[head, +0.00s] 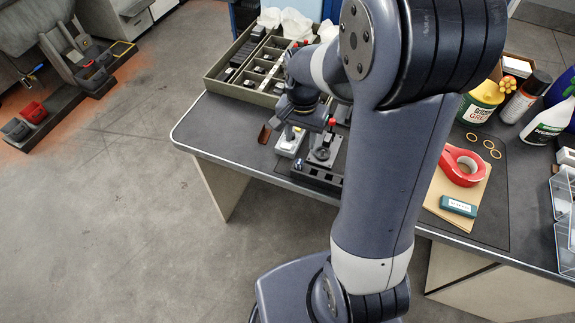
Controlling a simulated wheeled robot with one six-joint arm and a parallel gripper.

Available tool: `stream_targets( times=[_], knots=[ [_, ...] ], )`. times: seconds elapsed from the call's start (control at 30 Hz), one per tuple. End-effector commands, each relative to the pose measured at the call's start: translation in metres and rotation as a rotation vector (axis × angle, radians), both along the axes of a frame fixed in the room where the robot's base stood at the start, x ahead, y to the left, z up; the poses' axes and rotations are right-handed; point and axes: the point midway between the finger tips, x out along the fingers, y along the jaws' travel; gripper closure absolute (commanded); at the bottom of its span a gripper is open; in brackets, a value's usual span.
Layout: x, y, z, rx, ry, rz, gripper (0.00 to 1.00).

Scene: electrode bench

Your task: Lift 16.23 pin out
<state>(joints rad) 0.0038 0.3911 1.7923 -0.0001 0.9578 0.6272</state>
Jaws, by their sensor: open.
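My gripper (308,132) hangs above the bench's left part, pointing down, with its jaws apart. Below it stands a dark fixture (318,174) with a metal plate that carries a round part (322,154). A pale square block (288,144) sits just left of that plate. I cannot pick out the 16.23 pin for certain; no such label is readable, and my gripper and arm cover part of this spot. I cannot tell whether the fingers touch anything.
A divided tray (262,68) with small dark parts lies behind the gripper on the bench (225,128). The bench's front-left edge is bare.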

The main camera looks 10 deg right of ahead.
Motion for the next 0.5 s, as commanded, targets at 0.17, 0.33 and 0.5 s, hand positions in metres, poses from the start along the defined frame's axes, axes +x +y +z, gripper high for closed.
stream_targets(
  times=[0.17,0.33,0.5],
  knots=[
    [-0.002,0.0,-0.03,0.001,0.006,0.001,0.55],
    [-0.002,0.0,-0.044,0.0,0.003,0.002,0.55],
    [-0.004,0.002,-0.06,0.0,0.005,0.003,0.55]
  ],
)
